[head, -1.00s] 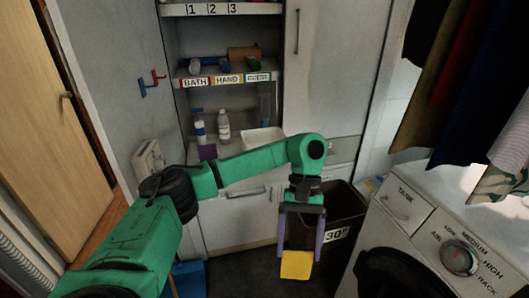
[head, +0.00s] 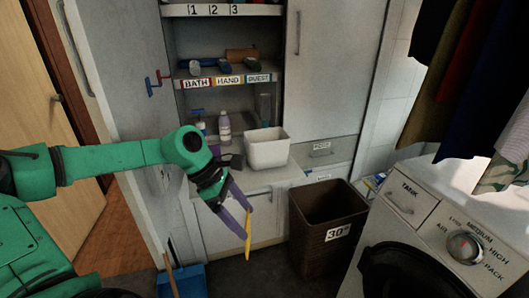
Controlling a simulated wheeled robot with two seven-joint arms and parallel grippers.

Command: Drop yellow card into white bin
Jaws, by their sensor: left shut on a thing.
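The yellow card (head: 247,237) is seen nearly edge-on, upright, in the head view. My left gripper (head: 245,224) is shut on it and holds it in front of the lower cabinet. The white bin (head: 267,149) stands on the counter under the shelves, above and a little right of the gripper. The card is apart from the bin. The inside of the bin is only partly visible. My right gripper is not in view.
A dark brown basket (head: 327,228) marked 30 stands on the floor right of the card. A bottle (head: 224,128) stands left of the white bin. A washing machine (head: 440,240) is at the right. A blue dustpan (head: 184,281) lies on the floor.

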